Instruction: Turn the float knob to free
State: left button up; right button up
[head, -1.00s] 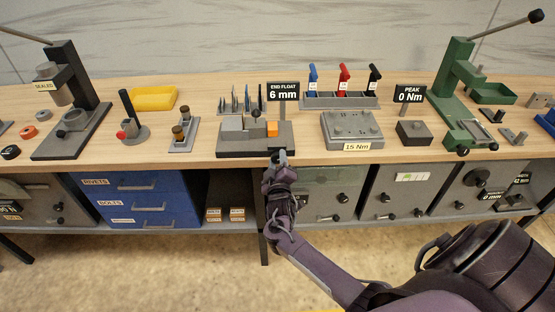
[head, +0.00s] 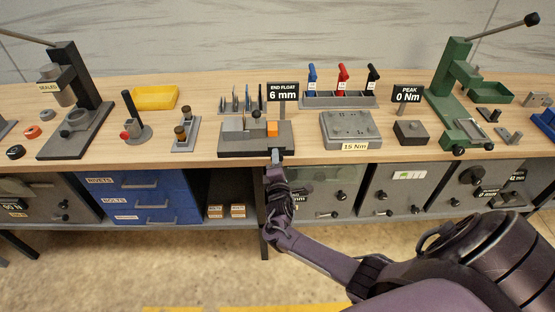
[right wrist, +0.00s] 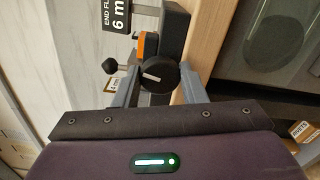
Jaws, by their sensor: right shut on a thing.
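The end-float fixture (head: 230,152) is a dark base with grey blocks and an orange block (head: 272,128), near the bench's front edge. Its sign (head: 282,92) reads "END FLOAT 6 mm". The float knob (right wrist: 158,76), round and black with a white pointer line, shows in the right wrist view. My right gripper (right wrist: 163,84) is shut on it, with one grey finger on each side. In the head view the right gripper (head: 275,156) is at the fixture's front face and hides the knob. My left gripper is not in view.
A grey block marked "15 Nm" (head: 350,130) stands right of the fixture. A small stand with dark-topped pins (head: 185,135) is to its left. Blue, red and black handles stand in a rack (head: 340,101) behind. Drawers and cabinets (head: 325,190) are below the bench top.

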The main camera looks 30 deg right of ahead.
jog(key=shift+n+p, duration=0.3)
jog(key=shift+n, duration=1.2)
jog(key=o, duration=1)
jog(key=shift+v, duration=3.95)
